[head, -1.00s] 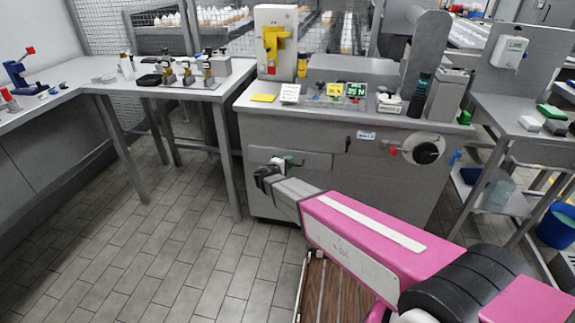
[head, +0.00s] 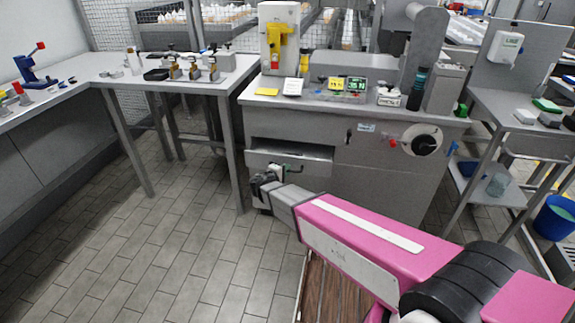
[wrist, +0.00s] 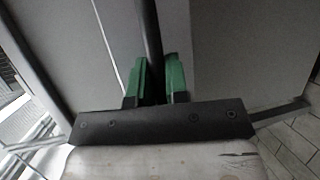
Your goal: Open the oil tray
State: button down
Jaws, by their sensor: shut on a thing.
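The oil tray (head: 312,172) is a grey drawer low on the left of the grey machine's front. It is partly pulled out, with a dark opening showing above its front panel. My gripper (wrist: 158,82) is at the tray's front, its green fingers on either side of a dark bar handle (wrist: 151,40). The fingers are shut on this handle. In the head view my wrist partly covers the tray's left side and most of the handle. The tray's inside is too dark to make out.
The grey machine (head: 385,180) has a black knob (head: 425,145) at its right. A side table (head: 190,82) with metal tools stands left of it. A shelf stand (head: 490,190) and a blue bucket (head: 556,220) are at the right. Open tiled floor (head: 170,250) lies at left front.

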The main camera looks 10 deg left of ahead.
jog(key=s, duration=1.4)
jog(key=c, duration=1.1)
grip_release()
jog(key=v, duration=1)
jog(key=shift+s+a, duration=0.2)
jog(key=shift+s, duration=0.2)
